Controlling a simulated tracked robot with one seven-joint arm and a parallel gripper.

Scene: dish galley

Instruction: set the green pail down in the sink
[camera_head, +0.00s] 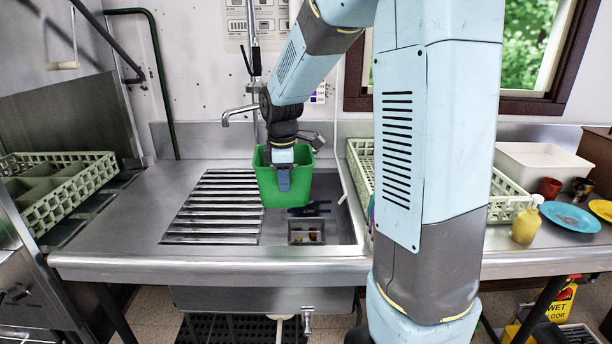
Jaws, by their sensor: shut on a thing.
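The green pail (300,188) is upright over the sink (336,228), at the right end of the ribbed drainboard. My gripper (284,180) points down at the pail's near rim and is shut on it. One finger shows on the outside of the near wall; the other is hidden. The pail's base hides part of the sink, and I cannot tell whether it touches the bottom. In the sink, in front of the pail, there is a small strainer (306,233) with bits of food in it and a dark flat item (309,210).
A faucet (238,115) stands behind the pail to the left. The ribbed drainboard (210,207) left of it is bare. Pale green racks stand at left (62,190) and right (505,205). A yellow bottle (526,224), a blue plate (570,217) and a white tub (538,165) are farther right.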

